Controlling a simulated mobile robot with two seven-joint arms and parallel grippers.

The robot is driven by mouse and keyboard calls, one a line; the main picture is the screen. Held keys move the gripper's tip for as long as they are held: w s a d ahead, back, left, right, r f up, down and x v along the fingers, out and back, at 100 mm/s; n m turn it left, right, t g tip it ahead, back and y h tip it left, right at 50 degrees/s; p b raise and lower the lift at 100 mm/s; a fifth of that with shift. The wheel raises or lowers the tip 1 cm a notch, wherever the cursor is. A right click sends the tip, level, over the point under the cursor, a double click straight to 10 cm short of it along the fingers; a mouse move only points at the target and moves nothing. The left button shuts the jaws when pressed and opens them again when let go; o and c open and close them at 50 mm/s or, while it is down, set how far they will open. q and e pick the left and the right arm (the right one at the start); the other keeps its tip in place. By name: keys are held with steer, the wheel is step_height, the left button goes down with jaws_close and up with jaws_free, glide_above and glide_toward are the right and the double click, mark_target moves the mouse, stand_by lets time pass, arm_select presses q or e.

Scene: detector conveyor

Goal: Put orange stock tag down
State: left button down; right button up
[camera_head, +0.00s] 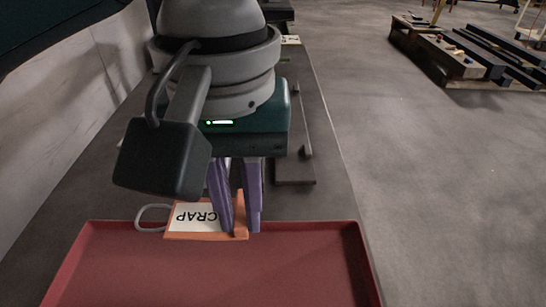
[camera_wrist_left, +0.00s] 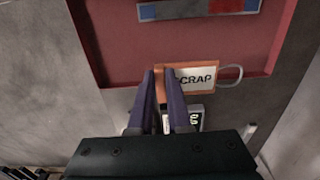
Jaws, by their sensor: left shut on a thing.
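The orange stock tag (camera_head: 203,220) has a white label reading SCRAP, upside down in the head view, and a grey loop at its left. It also shows in the wrist view (camera_wrist_left: 197,79), where the label reads upright and the loop is at its right. My left gripper (camera_head: 240,228) is shut on the tag's orange end, its purple fingers pointing down. The tag overlaps the far rim of the red tray (camera_head: 110,232). I cannot tell whether it touches the tray. The right gripper does not show.
A small white-and-black item (camera_wrist_left: 194,118) is beside my fingers. Dark beams on a pallet (camera_head: 455,55) stand far right. The floor between is clear.

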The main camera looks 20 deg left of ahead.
mark_target(251, 284)
arm_select(q)
step_height(251, 284, down, 13)
steer(key=b, duration=0.3)
steer(key=shift+f, duration=0.2)
steer(key=c, duration=0.9)
jaws_free()
steer(key=shift+f, duration=0.1)
steer(key=shift+o, duration=0.2)
step_height(251, 284, up, 12)
steer(key=p, duration=0.3)
steer(key=shift+d, duration=0.1)
